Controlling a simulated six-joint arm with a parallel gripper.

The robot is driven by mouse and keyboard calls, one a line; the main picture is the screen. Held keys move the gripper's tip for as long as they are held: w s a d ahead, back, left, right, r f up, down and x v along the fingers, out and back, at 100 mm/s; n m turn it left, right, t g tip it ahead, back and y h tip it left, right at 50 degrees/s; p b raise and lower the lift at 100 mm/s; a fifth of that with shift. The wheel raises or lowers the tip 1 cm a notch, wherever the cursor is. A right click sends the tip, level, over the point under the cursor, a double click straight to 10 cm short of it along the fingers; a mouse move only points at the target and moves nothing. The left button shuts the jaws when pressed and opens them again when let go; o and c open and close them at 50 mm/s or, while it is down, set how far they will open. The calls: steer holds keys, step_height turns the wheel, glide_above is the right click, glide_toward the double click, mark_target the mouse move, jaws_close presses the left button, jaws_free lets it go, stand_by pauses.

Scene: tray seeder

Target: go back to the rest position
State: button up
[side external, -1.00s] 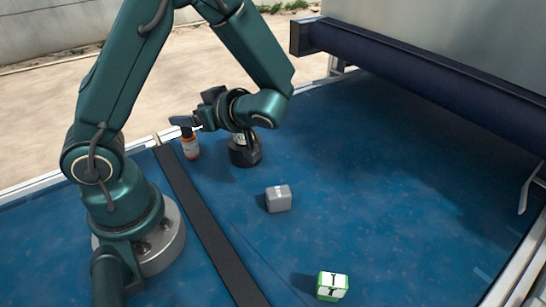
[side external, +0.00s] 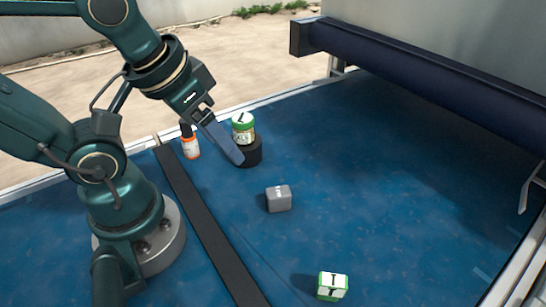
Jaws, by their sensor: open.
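My gripper (side external: 221,138) is up at the left of a green-lidded jar (side external: 243,133), angled down and to the right. It is open with nothing seen in it. Its long blue-grey finger passes in front of the left part of a round black stand (side external: 252,153); I cannot tell how far apart they are. The jar stands upright on the black stand, clear of my gripper as far as I can see.
An orange and white bottle (side external: 191,147) with a dark top stands left of the stand. A grey box (side external: 278,199) and a green-and-white box (side external: 332,287) lie on the blue surface (side external: 420,210). A black strip (side external: 205,220) crosses it. A dark blue roller (side external: 430,85) spans the right.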

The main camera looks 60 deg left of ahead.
steer(key=shift+w+d+r+m+t, duration=0.15)
steer(key=shift+d+r+m+t, duration=0.3)
steer(key=shift+m, duration=0.25)
stand_by(0.8)
